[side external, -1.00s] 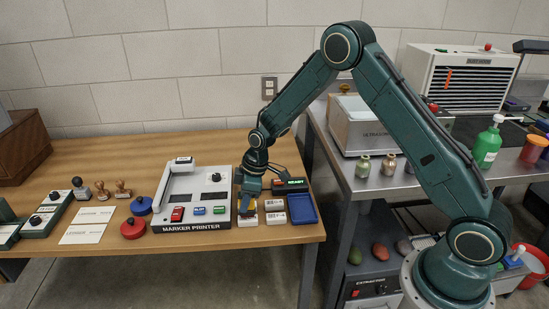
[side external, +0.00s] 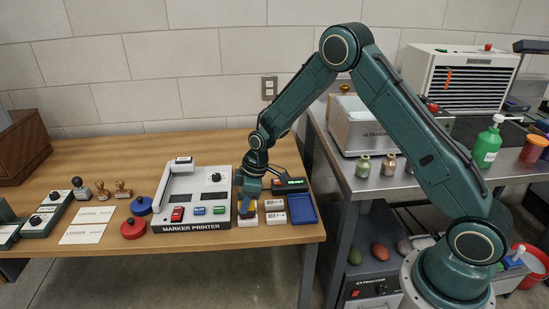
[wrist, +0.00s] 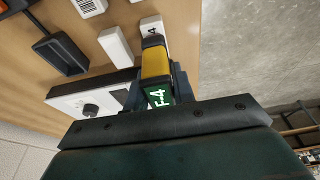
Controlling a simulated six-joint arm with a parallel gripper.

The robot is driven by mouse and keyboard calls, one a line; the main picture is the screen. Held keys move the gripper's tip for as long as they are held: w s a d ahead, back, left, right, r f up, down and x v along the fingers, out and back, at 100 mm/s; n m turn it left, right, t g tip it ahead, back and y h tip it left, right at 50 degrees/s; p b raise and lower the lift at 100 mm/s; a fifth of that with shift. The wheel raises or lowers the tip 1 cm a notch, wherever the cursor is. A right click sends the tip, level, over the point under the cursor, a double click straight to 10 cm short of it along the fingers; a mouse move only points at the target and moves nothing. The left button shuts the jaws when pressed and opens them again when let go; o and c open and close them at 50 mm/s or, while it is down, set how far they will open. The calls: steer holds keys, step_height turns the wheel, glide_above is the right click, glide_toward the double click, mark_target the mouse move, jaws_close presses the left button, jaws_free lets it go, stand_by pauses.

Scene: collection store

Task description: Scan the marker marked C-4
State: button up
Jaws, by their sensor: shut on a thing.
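My gripper (wrist: 160,92) is shut on a yellow and black hand scanner (wrist: 156,62), which also shows small in the side view (side external: 246,206). Its green screen reads "F-4". The scanner's dark tip is over or against a white marker (wrist: 155,24) whose lettering is partly covered; a "4" shows. Whether they touch I cannot tell. More white markers (wrist: 115,46) lie nearby, one with a barcode (wrist: 90,6). In the side view, white markers (side external: 274,204) (side external: 276,217) lie right of my gripper (side external: 248,200). I cannot read C-4 on any.
The marker printer (side external: 192,226) stands left of my gripper. A blue tray (side external: 302,209) lies to the right, and a box with a green display (side external: 290,183) stands behind it. Cards (side external: 84,233) and stamps lie farther left. The table's front edge is close.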

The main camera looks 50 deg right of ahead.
steer(key=shift+f, duration=0.25)
stand_by(0.8)
steer(key=shift+r, duration=0.1)
steer(key=shift+r, duration=3.45)
